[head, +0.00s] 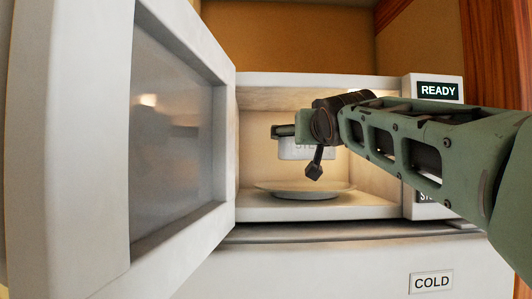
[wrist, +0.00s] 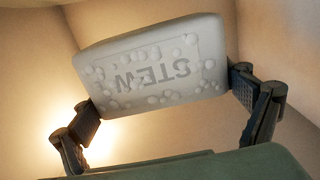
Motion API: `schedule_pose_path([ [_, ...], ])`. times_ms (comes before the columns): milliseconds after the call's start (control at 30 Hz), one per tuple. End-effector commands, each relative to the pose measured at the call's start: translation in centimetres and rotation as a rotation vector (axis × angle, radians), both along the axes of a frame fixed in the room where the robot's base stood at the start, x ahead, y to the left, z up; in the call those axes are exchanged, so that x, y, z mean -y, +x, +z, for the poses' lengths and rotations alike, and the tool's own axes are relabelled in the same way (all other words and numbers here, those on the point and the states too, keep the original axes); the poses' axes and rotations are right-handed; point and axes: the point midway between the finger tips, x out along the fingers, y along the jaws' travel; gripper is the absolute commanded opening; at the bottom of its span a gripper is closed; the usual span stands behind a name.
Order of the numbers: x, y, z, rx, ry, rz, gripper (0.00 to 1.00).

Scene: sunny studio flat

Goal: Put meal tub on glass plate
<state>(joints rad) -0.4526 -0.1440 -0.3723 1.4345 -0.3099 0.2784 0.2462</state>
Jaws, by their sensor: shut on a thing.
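The meal tub (head: 296,153) is a pale tub inside the open microwave, partly hidden behind my arm. In the wrist view the tub (wrist: 155,70) shows its lettering "STEW" upside down, with small raised drops around it. My gripper (wrist: 172,100) is shut on the tub, one finger at each side. In the head view my gripper (head: 296,131) reaches into the microwave from the right. The glass plate (head: 300,194) lies on the microwave floor below the tub. There is a gap between tub and plate in the head view.
The microwave (head: 320,212) has its door (head: 180,130) swung open to the left. Its right side carries a "READY" label (head: 438,90). A white unit with a "COLD" label (head: 431,281) stands below. The cavity walls are close around my gripper.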

Motion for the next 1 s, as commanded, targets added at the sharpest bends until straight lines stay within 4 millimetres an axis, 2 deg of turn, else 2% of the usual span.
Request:
schedule_pose_path([
  [33, 0.2, -0.2, -0.9, 0.002, 0.001, -0.001, 0.58],
  [233, 0.1, -0.2, -2.5, 0.002, 0.000, -0.001, 0.58],
  [433, 0.2, -0.2, -5.5, 0.003, 0.000, -0.002, 0.58],
  [900, 0.1, 0.2, -6.3, 0.003, 0.001, 0.000, 0.58],
  [933, 0.1, 0.2, -6.5, 0.000, 0.000, -0.001, 0.95],
  [1000, 0.1, 0.2, -6.4, 0.000, 0.001, -0.001, 1.00],
])
